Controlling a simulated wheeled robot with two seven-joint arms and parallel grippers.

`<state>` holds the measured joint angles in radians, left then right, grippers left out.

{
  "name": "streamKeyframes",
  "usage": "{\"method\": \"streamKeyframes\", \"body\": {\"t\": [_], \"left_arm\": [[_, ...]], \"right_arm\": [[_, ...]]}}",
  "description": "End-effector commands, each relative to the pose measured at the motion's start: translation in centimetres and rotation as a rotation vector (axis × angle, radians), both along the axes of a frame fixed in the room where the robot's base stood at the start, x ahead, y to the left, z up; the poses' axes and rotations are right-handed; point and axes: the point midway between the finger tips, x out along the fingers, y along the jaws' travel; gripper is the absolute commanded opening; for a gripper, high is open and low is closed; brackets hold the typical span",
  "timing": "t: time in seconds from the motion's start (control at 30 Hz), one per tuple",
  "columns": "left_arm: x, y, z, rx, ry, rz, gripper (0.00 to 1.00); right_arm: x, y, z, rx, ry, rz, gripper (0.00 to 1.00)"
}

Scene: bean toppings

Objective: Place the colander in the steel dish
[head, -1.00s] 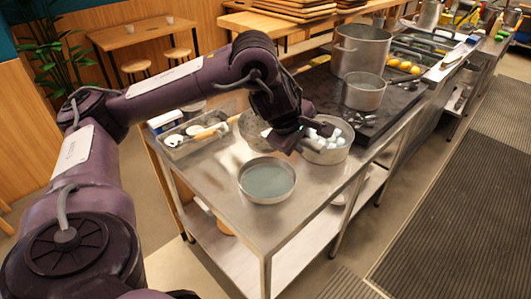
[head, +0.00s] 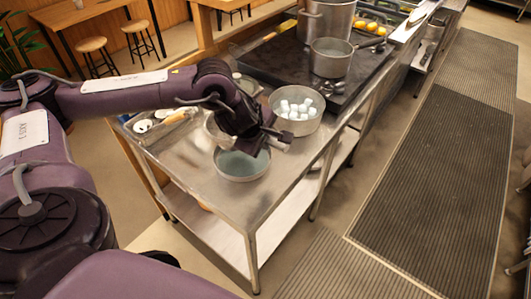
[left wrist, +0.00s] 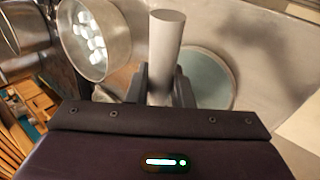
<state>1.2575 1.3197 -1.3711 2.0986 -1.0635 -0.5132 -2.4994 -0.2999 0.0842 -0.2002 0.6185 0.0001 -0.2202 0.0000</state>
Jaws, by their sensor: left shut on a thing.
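The steel dish (head: 242,170), round with a greenish bottom, stands on the steel table; it shows partly in the left wrist view (left wrist: 212,80). My left gripper (head: 268,138) is above the dish's far side. In the left wrist view its fingers (left wrist: 160,88) are shut on a pale grey cylinder (left wrist: 167,42), which looks like the colander's handle. A grey bowl edge, apparently the colander (head: 212,128), shows left of the gripper in the head view. The gripper hides most of it, so I cannot tell its clearance above the dish. My right gripper is not in view.
A pot of white cubes (head: 312,126) stands close behind, right of the gripper. A tray (head: 165,130) lies to the left. A saucepan (head: 331,65) and a large pot (head: 325,20) stand on the dark stove. The table front (head: 240,205) is clear.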

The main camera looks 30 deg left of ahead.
Motion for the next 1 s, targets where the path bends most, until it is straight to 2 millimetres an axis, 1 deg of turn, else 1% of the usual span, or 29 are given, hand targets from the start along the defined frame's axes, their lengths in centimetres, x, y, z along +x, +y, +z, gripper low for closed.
{"method": "streamKeyframes", "body": {"t": [0.03,0.23,0.4,0.5,0.77,1.0], "left_arm": [[0.0,0.0,-0.7,0.000,0.002,0.001,0.00],[0.0,0.0,-2.5,0.000,0.001,0.000,0.00],[0.0,0.0,-5.1,-0.001,0.002,0.001,0.00],[0.0,0.0,-5.9,0.000,-0.001,0.000,0.00],[0.1,0.0,-6.0,0.000,-0.002,0.000,0.00],[0.1,0.0,-6.6,0.000,-0.002,0.000,0.00]], "right_arm": [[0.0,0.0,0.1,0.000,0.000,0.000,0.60],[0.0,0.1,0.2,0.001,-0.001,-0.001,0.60],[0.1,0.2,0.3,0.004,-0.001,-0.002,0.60],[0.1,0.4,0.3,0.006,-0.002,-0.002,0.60],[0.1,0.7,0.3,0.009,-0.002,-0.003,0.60],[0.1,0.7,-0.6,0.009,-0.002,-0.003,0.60]]}}
